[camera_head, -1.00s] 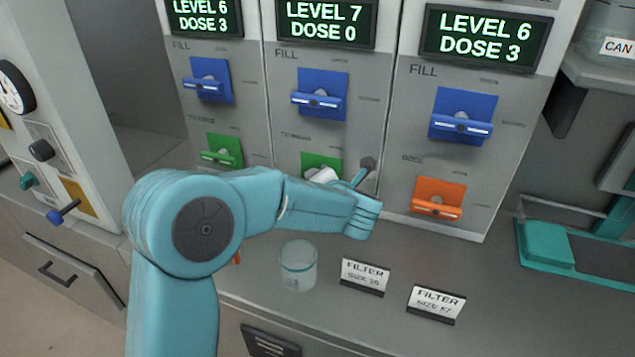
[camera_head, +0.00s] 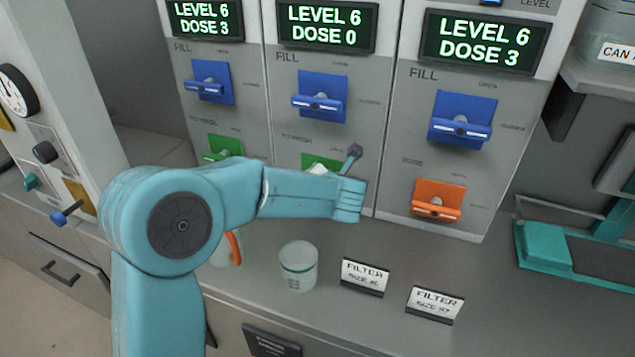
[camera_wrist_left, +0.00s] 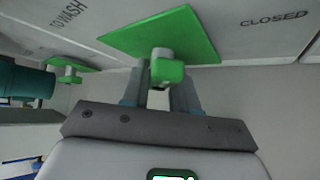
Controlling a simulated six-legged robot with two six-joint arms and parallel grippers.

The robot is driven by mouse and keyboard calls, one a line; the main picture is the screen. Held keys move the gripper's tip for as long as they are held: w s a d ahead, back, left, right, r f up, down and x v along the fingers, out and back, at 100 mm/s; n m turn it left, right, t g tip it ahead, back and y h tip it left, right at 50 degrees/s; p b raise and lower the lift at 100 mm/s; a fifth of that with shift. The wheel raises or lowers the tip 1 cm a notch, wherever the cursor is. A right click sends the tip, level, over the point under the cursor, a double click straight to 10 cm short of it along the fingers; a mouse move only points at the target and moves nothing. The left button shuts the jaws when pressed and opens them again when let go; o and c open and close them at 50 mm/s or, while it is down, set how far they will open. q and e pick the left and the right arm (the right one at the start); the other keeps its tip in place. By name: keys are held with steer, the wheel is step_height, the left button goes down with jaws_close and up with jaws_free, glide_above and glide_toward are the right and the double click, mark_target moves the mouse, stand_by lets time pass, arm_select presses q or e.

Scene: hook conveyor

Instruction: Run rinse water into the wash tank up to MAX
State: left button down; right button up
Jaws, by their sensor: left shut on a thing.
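In the left wrist view my left gripper (camera_wrist_left: 160,92) is shut on a green valve handle (camera_wrist_left: 168,70) on a green plate. In the head view this is the middle panel's green valve (camera_head: 318,161), labelled TO WASH; my arm partly covers it and hides the fingertips. The middle display (camera_head: 327,26) reads LEVEL 6, DOSE 0. Above the valve is a blue FILL handle (camera_head: 318,103), lying crosswise. The left panel has its own green valve (camera_head: 222,148). I see no MAX mark and cannot identify a wash tank. My right gripper is not in view.
A clear beaker (camera_head: 298,267) stands on the counter below the panels, close to my arm. Two FILTER cards (camera_head: 364,276) (camera_head: 435,304) stand to its right. An orange-handled object is partly behind my arm. The right panel has an orange handle (camera_head: 437,208).

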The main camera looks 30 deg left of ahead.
arm_select(q)
steer(key=c, duration=1)
jaws_free()
steer(key=shift+o, duration=0.2)
steer(key=p+v, duration=0.1)
steer(key=v, duration=1.5)
steer(key=shift+s, duration=0.15)
steer(key=shift+r, duration=0.1)
